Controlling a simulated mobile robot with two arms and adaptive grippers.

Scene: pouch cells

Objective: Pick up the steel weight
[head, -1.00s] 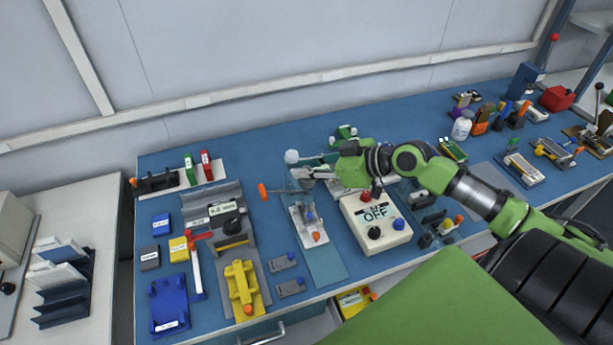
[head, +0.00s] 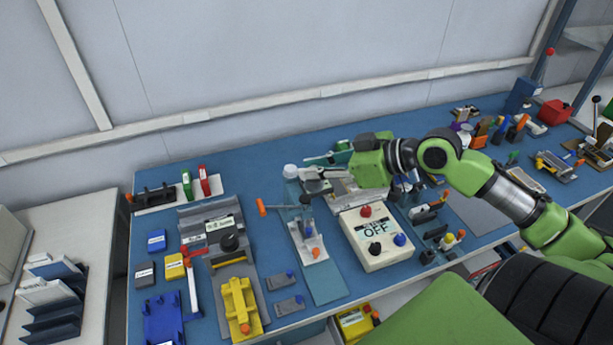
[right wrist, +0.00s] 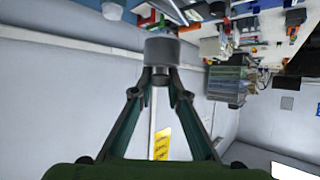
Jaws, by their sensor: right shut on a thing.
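The steel weight (right wrist: 162,48) is a grey cylinder with a narrow knob, seen at the tips of my right gripper (right wrist: 160,75) in the right wrist view. The two fingers are closed around the knob, with the wider body beyond them. In the head view, my right gripper (head: 304,174) reaches leftward over the back middle of the table. A small pale round thing at its tips appears to be the weight (head: 290,171). Whether it touches anything below is hard to tell. My left gripper is not in view.
The blue table (head: 250,168) is crowded. A white box marked OFF (head: 372,250) stands in front of my right gripper. A pale plate with small fittings (head: 308,240) lies below the fingers. A yellow fixture (head: 240,302) stands at front left. The back left strip is clear.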

